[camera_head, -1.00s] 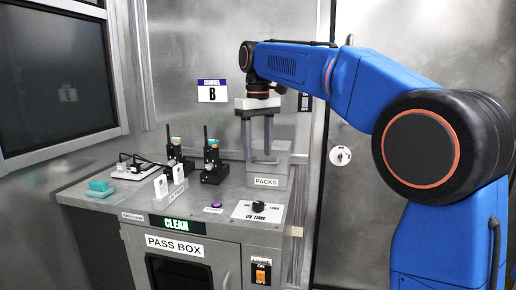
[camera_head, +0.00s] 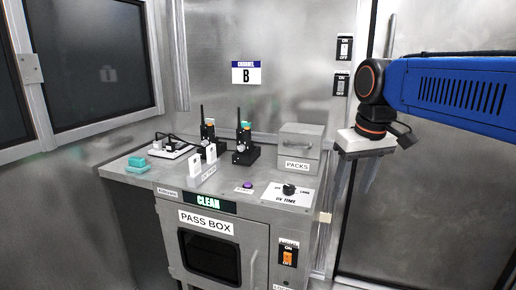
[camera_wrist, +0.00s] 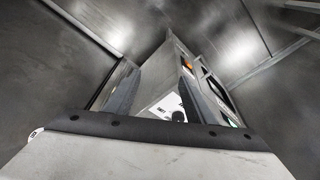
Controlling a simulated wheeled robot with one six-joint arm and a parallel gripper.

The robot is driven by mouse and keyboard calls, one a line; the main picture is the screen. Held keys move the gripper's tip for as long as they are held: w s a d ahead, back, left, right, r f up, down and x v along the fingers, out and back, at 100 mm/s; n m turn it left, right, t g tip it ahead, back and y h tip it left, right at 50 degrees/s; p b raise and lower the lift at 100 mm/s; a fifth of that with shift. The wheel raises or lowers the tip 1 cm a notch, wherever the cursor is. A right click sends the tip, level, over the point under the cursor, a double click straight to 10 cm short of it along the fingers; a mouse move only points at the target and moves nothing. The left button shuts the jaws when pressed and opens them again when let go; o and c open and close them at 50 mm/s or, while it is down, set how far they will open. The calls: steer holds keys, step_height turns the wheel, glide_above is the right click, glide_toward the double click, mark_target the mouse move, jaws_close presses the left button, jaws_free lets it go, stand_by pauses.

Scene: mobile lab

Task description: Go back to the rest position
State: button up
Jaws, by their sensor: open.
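My gripper (camera_head: 353,190) hangs from the end of my blue arm at the right of the head view, fingers pointing down. It is open, with nothing between the fingers. It is in the air to the right of the pass box (camera_head: 209,248) and clear of its top. In the wrist view the two grey fingers (camera_wrist: 160,88) stand apart, with part of the pass box seen beyond and between them.
On the pass box top are a grey PACKS box (camera_head: 301,145), two black radios, a white power strip (camera_head: 172,150), a teal block (camera_head: 137,163), a purple button (camera_head: 248,184) and a UV time dial (camera_head: 289,189). Wall switches (camera_head: 343,66) are left of my arm.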

steer(key=s+d+f+m+t, duration=0.1)
steer(key=s+d+f, duration=0.2)
steer(key=s+f, duration=0.5)
steer(key=s+d+f+m+t, duration=0.1)
steer(key=s+d+f, duration=0.2)
steer(key=s+f, duration=0.6)
steer(key=shift+d+f+m, duration=0.15)
steer(key=shift+f+m, duration=0.25)
steer(key=shift+f, duration=0.2)
steer(key=shift+s, duration=0.1)
steer(key=shift+c, duration=0.3)
stand_by(1.3)
